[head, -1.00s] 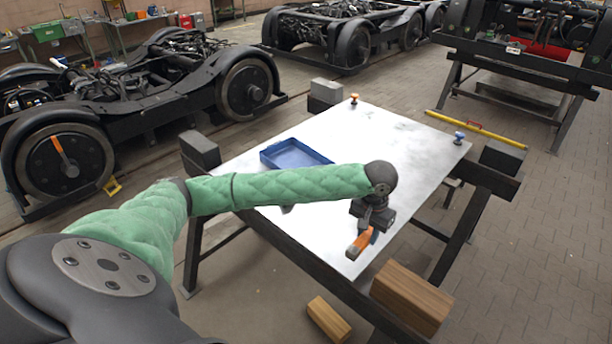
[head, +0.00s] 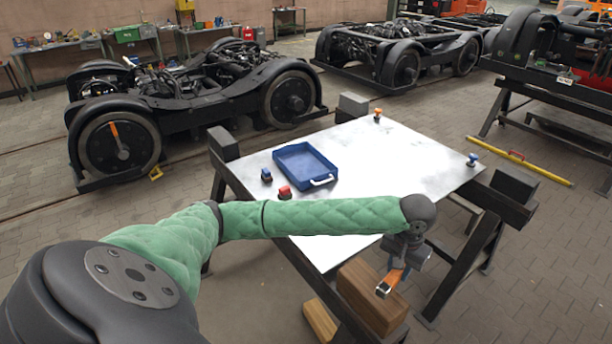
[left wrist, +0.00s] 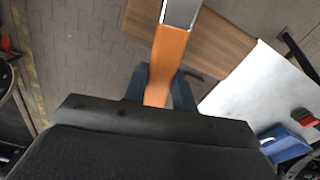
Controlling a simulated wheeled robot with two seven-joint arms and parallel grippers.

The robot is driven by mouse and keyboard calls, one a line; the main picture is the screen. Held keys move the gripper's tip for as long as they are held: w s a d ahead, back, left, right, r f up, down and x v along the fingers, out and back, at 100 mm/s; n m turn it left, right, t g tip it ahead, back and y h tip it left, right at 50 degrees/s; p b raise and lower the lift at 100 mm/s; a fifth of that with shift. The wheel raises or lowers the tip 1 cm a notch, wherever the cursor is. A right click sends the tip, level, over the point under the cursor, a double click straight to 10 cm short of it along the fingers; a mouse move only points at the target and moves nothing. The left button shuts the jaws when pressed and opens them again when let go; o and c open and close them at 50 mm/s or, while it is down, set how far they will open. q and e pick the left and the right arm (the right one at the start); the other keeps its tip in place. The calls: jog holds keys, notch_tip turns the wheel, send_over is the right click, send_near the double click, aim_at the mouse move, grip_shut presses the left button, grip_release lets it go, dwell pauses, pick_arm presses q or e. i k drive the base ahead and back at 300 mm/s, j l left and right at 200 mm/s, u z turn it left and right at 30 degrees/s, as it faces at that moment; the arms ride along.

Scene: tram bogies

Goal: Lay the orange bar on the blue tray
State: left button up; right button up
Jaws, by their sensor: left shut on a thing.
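The orange bar (head: 393,276), with a bare metal end, is in the jaws of my left gripper (head: 400,262). It hangs near the table's front right edge, in front of a wooden block in the picture. In the left wrist view the bar (left wrist: 168,55) stands out between the two dark fingers (left wrist: 160,88), which are shut on it. The blue tray (head: 279,160) lies empty on the white table top, towards its left side, well apart from the bar. Part of the tray (left wrist: 285,145) shows at the lower right of the left wrist view. My right gripper is not in view.
A small blue-topped piece (head: 266,175) and a red-topped piece (head: 285,192) stand by the tray's near side. Knobs, orange (head: 377,115) and blue (head: 472,159), stand at the table's far corners. Wooden blocks (head: 365,300) are at the front. The table top's middle (head: 385,165) is clear.

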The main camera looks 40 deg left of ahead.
aim_at(297, 170)
jog(key=i+l+u, duration=0.45)
jog(key=l, duration=0.2)
jog(key=i+l+u, duration=0.25)
jog(key=i+u, duration=0.25)
jog(key=i, duration=0.45)
